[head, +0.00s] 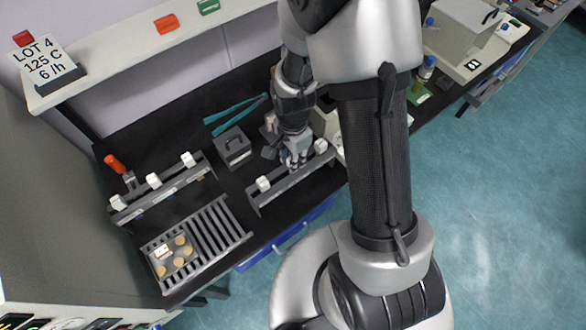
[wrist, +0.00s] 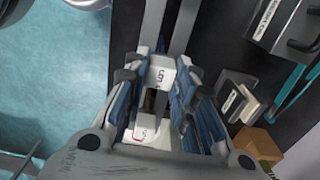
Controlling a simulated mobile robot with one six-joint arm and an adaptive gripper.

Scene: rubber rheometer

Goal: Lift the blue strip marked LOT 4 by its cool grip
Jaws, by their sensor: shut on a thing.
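My gripper (head: 294,162) is over the right-hand slotted rail (head: 283,187) in the head view. Two other white grips, one left (head: 263,184) and one right (head: 321,146), stand on the same rail.
A left-hand rail (head: 160,190) holds several white grips, with an orange-handled tool (head: 114,163) behind it. A grey box (head: 233,148) and teal tongs (head: 236,115) lie behind my gripper. A slatted rack (head: 216,230) and tray of tan discs (head: 157,272) are in front.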

